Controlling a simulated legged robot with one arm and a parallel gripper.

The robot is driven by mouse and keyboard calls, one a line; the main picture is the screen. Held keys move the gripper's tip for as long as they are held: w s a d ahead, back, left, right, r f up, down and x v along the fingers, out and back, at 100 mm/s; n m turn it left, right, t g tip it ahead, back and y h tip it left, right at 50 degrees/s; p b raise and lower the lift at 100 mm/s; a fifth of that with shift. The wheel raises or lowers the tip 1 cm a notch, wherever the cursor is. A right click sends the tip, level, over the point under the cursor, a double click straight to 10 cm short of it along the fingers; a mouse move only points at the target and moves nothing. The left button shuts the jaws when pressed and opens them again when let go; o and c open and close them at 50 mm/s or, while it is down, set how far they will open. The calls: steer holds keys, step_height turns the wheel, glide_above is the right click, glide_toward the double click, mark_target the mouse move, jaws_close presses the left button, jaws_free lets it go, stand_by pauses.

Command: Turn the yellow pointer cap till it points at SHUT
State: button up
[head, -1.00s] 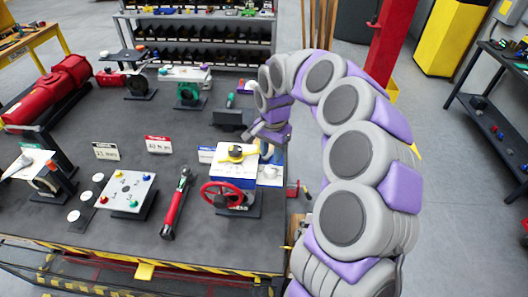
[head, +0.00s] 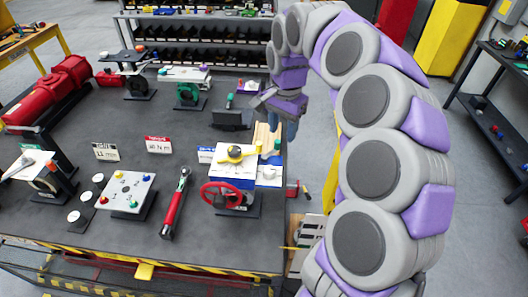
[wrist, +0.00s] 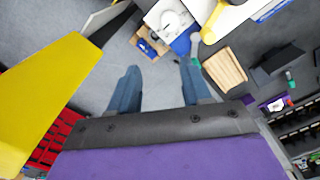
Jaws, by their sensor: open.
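The yellow pointer cap (head: 236,153) sits on top of the white-and-blue actuator box (head: 232,174), which has a red handwheel (head: 222,194) on its front. The labels on the box are too small to read, so I cannot tell which mark the cap points at. My gripper (head: 284,128) is in the air behind and to the right of the box, apart from the cap. In the wrist view, my gripper (wrist: 160,66) has its two blue fingers spread with nothing between them. Part of the yellow cap (wrist: 212,22) shows beyond the right finger, at the top edge.
A wooden block (wrist: 225,68) lies close behind the box. A torque wrench (head: 175,204) and a panel with coloured knobs (head: 128,190) lie to the left on the dark bench (head: 100,232). A large yellow piece (wrist: 45,85) fills the left of the wrist view.

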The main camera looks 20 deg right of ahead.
step_height(320, 180, up, 6)
steer(key=s, duration=0.1)
steer(key=shift+s+d, duration=0.15)
steer(key=shift+d, duration=0.25)
steer(key=shift+s+r, duration=0.1)
steer(key=shift+r, duration=0.05)
